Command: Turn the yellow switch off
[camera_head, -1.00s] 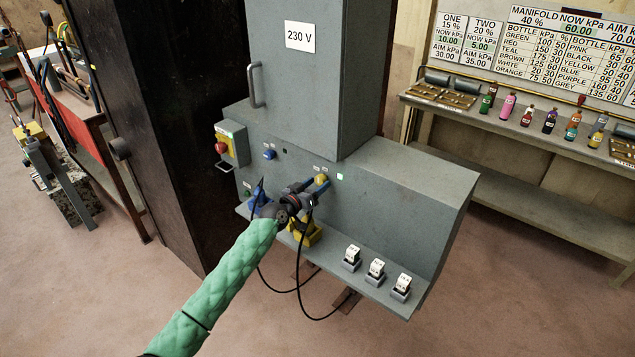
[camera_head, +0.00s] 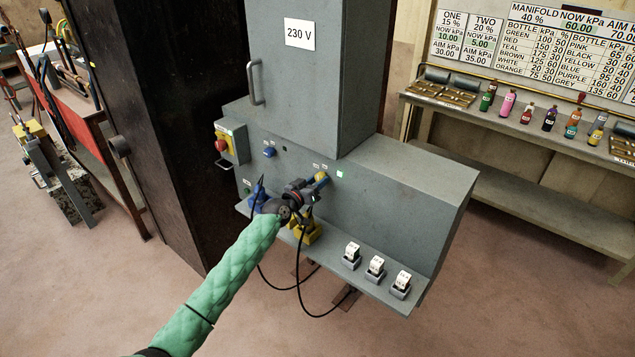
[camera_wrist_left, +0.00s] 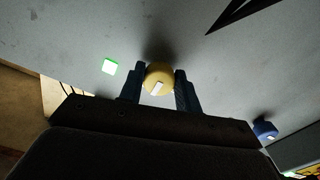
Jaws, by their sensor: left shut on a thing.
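The yellow switch (camera_head: 321,177) is a round knob on the front of the grey 230 V cabinet. It also shows in the left wrist view (camera_wrist_left: 158,72), with a short white mark on its face. My left gripper (camera_head: 313,186) is at the knob, its two blue-grey fingers closed on opposite sides of it; in the left wrist view the gripper (camera_wrist_left: 158,90) holds the knob between its fingertips. In the head view the wrist and fingers partly cover the knob. A lit green lamp (camera_head: 340,174) is just right of the switch. My right gripper is not in view.
A blue knob (camera_head: 269,153) and a red-and-yellow switch box (camera_head: 226,143) sit left on the cabinet. Several white rockers (camera_head: 376,270) are on the lower ledge. Black cables hang near my wrist. A shelf with bottles (camera_head: 528,116) stands right.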

